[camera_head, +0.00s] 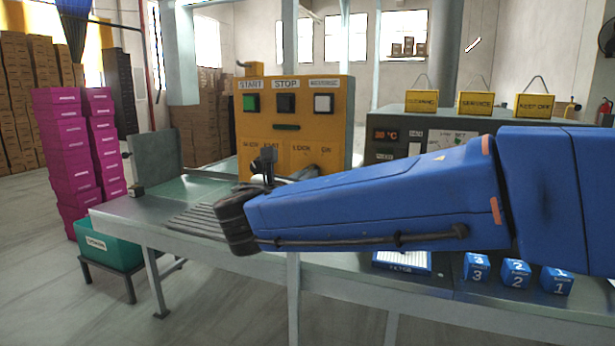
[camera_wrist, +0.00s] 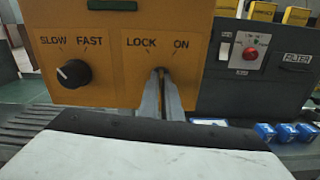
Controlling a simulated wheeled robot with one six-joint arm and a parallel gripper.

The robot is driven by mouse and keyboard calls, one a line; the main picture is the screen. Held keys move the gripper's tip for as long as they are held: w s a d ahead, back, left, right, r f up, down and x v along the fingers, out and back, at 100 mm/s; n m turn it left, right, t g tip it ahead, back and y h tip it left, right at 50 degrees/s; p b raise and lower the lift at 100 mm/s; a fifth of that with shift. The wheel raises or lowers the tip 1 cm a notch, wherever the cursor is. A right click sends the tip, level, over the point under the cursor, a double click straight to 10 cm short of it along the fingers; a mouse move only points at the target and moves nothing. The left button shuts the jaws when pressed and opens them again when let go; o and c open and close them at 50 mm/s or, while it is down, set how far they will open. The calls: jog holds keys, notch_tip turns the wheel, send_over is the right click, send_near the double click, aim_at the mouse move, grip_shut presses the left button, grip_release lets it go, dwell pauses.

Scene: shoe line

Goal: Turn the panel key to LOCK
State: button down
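The yellow control panel (camera_head: 337,112) stands on the steel bench. In the wrist view, its lower right plate (camera_wrist: 190,45) reads LOCK on the left and ON on the right. The panel key (camera_wrist: 158,70) sits just below and between these words. It is mostly hidden by my fingers, so I cannot tell which way it points. My gripper (camera_wrist: 161,76) reaches the key from the front, its two grey fingers close together and seeming to be shut on it. In the head view, my blue arm hides most of the gripper and the key.
A black SLOW/FAST knob (camera_wrist: 73,73) is left of the key. START (camera_head: 251,103), STOP (camera_head: 286,103) and a white button (camera_head: 323,103) sit above. Blue numbered blocks (camera_head: 515,274) lie on the bench.

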jog(key=shift+n, duration=4)
jog(key=c, duration=2)
grip_release()
jog(key=v, duration=1.7)
jog(key=shift+s+a, duration=0.15)
jog(key=shift+s, duration=0.05)
